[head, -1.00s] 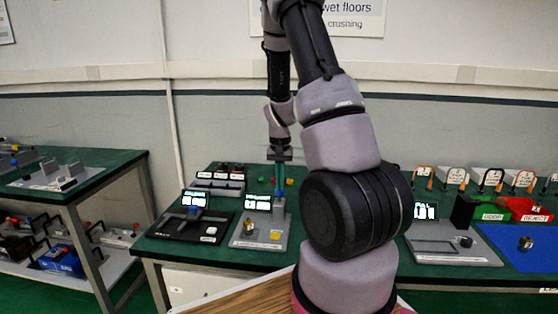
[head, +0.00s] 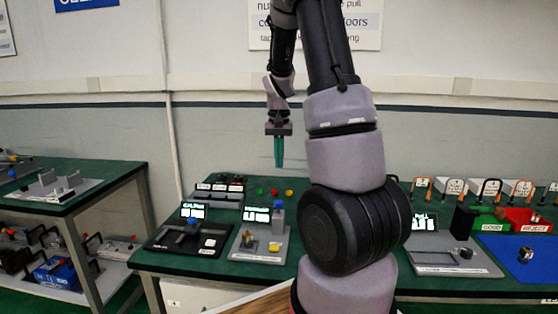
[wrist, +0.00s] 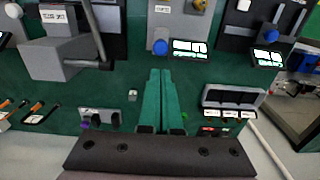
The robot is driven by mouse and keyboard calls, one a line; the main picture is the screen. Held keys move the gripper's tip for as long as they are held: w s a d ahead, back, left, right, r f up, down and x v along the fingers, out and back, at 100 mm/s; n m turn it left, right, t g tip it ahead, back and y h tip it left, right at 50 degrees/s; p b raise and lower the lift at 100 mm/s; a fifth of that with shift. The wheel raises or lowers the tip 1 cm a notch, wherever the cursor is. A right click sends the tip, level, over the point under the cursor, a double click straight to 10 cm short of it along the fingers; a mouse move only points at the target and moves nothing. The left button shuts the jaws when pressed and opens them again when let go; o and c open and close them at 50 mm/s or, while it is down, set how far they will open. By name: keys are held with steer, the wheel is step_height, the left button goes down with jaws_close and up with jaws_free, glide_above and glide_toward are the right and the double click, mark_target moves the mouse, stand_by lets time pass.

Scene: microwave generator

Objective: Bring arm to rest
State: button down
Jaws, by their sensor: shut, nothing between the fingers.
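My gripper (head: 279,153) hangs from my raised arm in the head view, fingers pointing down. Its two green fingers are shut together with nothing between them. It is above the back part of the green table (head: 290,178), clear of the devices on it. In the wrist view the shut fingers (wrist: 160,95) point over the green table top, with no object at their tips.
Below stand a black device with a display (head: 187,232) and a grey device with a display (head: 258,240). Green and red bins (head: 520,222) and a blue mat (head: 520,258) lie at right. Another table (head: 70,185) stands at left.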

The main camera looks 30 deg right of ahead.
stand_by(0.6)
steer(key=s+a+r+n+t+y, duration=0.1)
steer(key=s+a+r+t, duration=0.1)
steer(key=s+a+r, duration=0.35)
steer(key=s+a+r+t, duration=0.2)
steer(key=s+a+r, duration=0.1)
steer(key=r, duration=0.5)
steer(key=s+a+r+t, duration=0.1)
steer(key=s+a+r, duration=0.2)
steer(key=s, duration=0.2)
steer(key=s+a+r+n+t+y, duration=0.1)
steer(key=s+a+r+t, duration=0.1)
steer(key=s, duration=0.4)
steer(key=shift+s+a+r+n, duration=0.25)
steer(key=shift+a+r+n, duration=0.05)
steer(key=shift+a+r, duration=0.25)
